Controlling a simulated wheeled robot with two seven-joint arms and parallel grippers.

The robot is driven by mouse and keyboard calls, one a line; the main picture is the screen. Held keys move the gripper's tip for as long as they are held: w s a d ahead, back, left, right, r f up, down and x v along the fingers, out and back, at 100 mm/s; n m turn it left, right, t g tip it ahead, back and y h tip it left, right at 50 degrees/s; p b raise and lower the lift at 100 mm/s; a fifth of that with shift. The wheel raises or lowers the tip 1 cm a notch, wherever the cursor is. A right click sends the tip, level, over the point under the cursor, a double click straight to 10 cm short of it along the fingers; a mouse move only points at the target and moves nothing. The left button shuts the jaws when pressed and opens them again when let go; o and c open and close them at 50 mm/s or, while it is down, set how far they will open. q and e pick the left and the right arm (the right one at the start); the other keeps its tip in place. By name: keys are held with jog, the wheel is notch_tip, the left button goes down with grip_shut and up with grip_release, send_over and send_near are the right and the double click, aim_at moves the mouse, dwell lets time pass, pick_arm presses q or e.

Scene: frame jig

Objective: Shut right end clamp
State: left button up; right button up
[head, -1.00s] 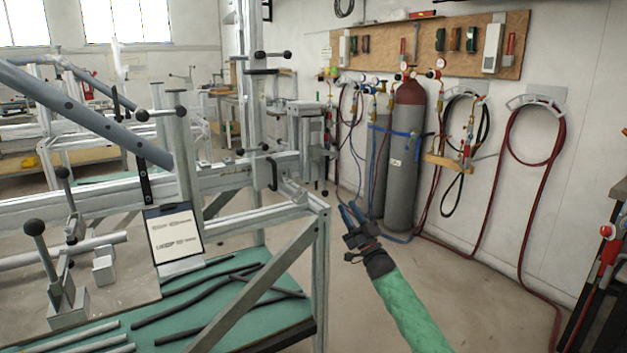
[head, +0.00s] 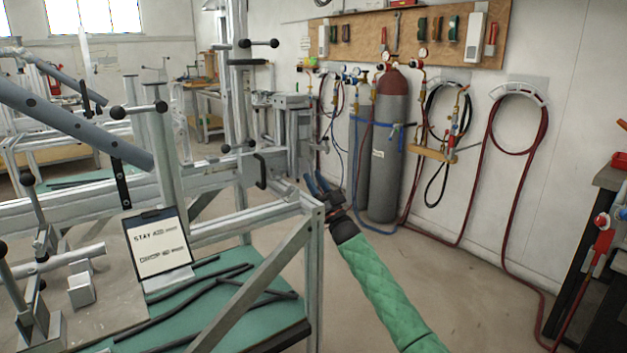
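The metal frame jig (head: 230,228) fills the left half of the head view. Near its right end is a black bent handle (head: 261,171), with a black-knobbed bar handle (head: 238,148) just above left. Another bar handle (head: 258,43) sits high on the upright post. I cannot tell for sure which belongs to the right end clamp, or whether it is open. My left gripper is not in view.
A clipboard (head: 160,245) leans on the jig's front. Dark rods (head: 215,295) lie on the green lower shelf (head: 275,320). Grey gas cylinders (head: 387,150) and hoses (head: 520,120) stand or hang by the back wall. The floor (head: 430,290) right of the jig is clear.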

jog(key=shift+w+a+r, duration=0.15)
jog(key=shift+a+r, duration=0.05)
jog(key=shift+d, duration=0.1)
grip_shut()
